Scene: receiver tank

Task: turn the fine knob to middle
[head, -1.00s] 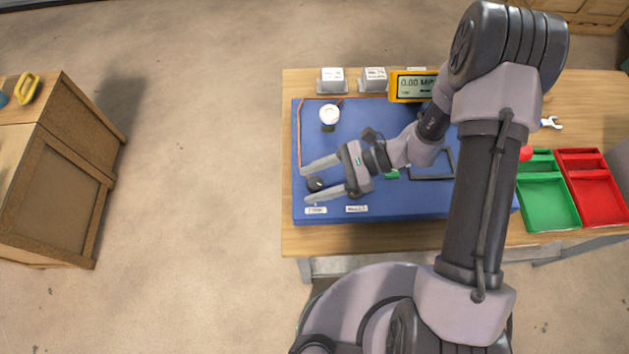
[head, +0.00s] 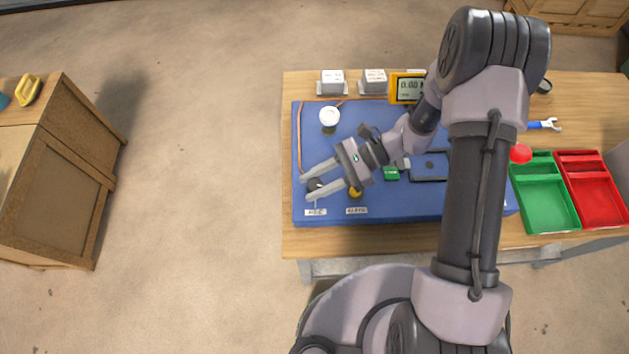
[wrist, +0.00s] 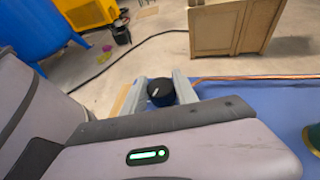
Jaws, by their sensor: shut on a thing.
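A black knob with a pale pointer line (head: 315,184) stands at the left front of the blue panel (head: 420,208). It also shows in the wrist view (wrist: 160,91), its pointer line tilted. My gripper (head: 314,182) is shut on this knob, one finger on each side. A small label (head: 315,212) lies in front of it, too small to read. A yellow knob (head: 355,192) stands just right of it, behind another label (head: 357,211), partly hidden by my gripper.
A white round knob (head: 329,116) stands behind my gripper. A yellow display (head: 408,87) is at the back edge.

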